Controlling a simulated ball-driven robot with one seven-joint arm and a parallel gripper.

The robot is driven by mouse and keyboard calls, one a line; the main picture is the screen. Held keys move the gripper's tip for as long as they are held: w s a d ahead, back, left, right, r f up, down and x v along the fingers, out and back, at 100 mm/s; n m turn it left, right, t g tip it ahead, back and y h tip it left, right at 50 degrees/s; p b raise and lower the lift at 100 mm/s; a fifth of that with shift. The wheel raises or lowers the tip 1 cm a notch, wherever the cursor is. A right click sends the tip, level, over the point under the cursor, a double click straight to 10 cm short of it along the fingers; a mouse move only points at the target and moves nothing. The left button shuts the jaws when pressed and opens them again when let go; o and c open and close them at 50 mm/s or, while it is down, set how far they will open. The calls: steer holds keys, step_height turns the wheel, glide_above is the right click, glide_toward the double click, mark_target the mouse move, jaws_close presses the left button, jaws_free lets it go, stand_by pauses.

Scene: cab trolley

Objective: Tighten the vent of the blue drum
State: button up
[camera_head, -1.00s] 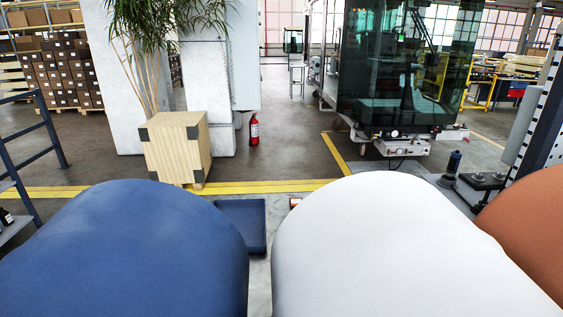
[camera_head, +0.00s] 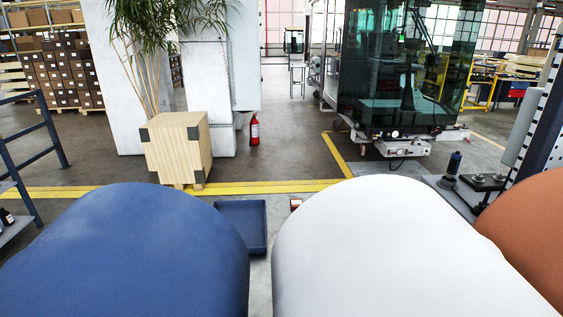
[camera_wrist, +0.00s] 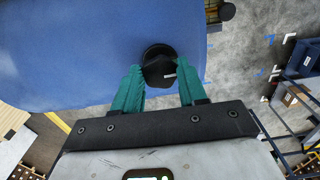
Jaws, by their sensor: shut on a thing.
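The blue drum (camera_head: 125,255) fills the lower left of the head view, and its rounded side takes up the upper left of the wrist view (camera_wrist: 70,50). The vent (camera_wrist: 160,68) is a black knob with a small light mark, standing out from the drum's surface. My gripper (camera_wrist: 159,72) has teal fingers, one on each side of the vent, and is shut on it. The fingers hide part of the vent's sides. The gripper does not show in the head view.
A white drum (camera_head: 390,250) stands close to the right of the blue one, with an orange drum (camera_head: 530,230) beyond it. A dark blue flat object (camera_head: 241,226) lies on the floor behind the gap. A wooden crate (camera_head: 175,148) stands farther back.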

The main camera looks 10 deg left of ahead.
steer(key=o, duration=1.1)
steer(key=shift+c, duration=0.2)
steer(key=shift+r, duration=0.1)
step_height(320, 180, up, 11)
steer(key=shift+f, duration=0.2)
